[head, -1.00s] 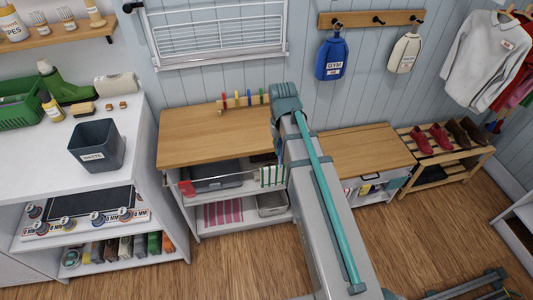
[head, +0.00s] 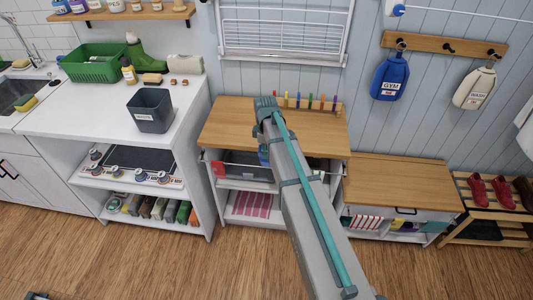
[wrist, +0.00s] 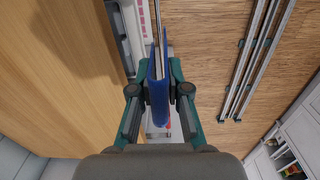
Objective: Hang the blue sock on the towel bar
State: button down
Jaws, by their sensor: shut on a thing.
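The blue sock (wrist: 158,105) is between my gripper's fingers (wrist: 160,92) in the wrist view, with a narrow gap showing between its two upper strips. My gripper is shut on it. The towel bar (head: 236,164) runs along that front edge. In the wrist view a thin bar (wrist: 157,12) lines up with the sock; I cannot tell whether they touch.
A red item (head: 218,168) is at the bar's left end. The wooden top (head: 226,124) has colored pegs (head: 310,101) at its back. A white counter (head: 102,121) stands left, and a lower wooden-topped bench (head: 395,185) right. Open floor lies in front.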

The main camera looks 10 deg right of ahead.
aim_at(266, 167)
jog(key=shift+n, duration=0.3)
dwell(0.4)
jog(key=shift+f+b, duration=1)
jog(key=shift+f, duration=1.5)
jog(key=shift+f, duration=0.2)
jog(key=shift+f+b, duration=1.5)
jog(key=shift+f, duration=1.8)
jog(key=c, duration=1.1)
grip_release()
jog(key=shift+o, duration=0.2)
